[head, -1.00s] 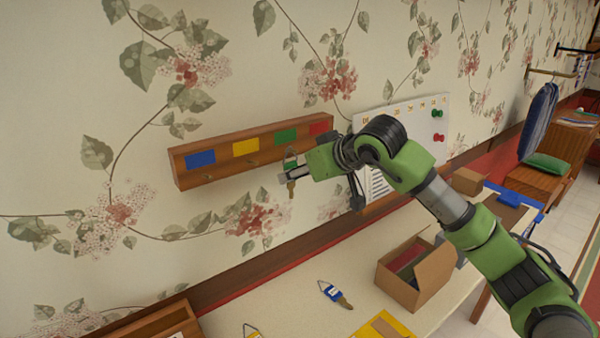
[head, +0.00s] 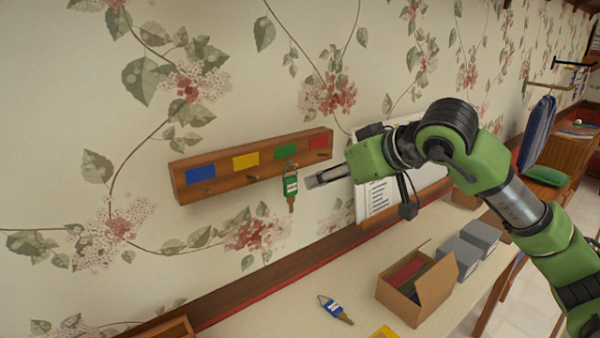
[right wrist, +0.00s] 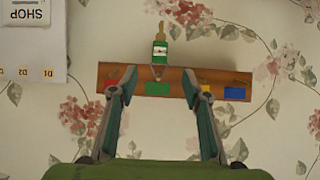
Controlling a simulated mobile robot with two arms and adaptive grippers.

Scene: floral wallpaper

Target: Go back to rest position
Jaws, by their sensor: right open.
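A wooden key rack (head: 222,182) with blue, yellow, green and red labels is fixed to the wall. A key with a green tag (head: 291,187) hangs from the peg under the green label. My right gripper (head: 312,182) is a little to the right of the green-tagged key and apart from it. In the right wrist view my right gripper (right wrist: 162,85) is open and empty, with the green-tagged key (right wrist: 160,48) hanging beyond the fingertips. My left gripper is not in view.
Below the rack, a table (head: 270,322) holds a blue-tagged key (head: 335,309), an open cardboard box (head: 418,293) and grey boxes (head: 478,237). A white board (head: 372,205) is on the wall behind my right arm. The wall left of the rack is clear.

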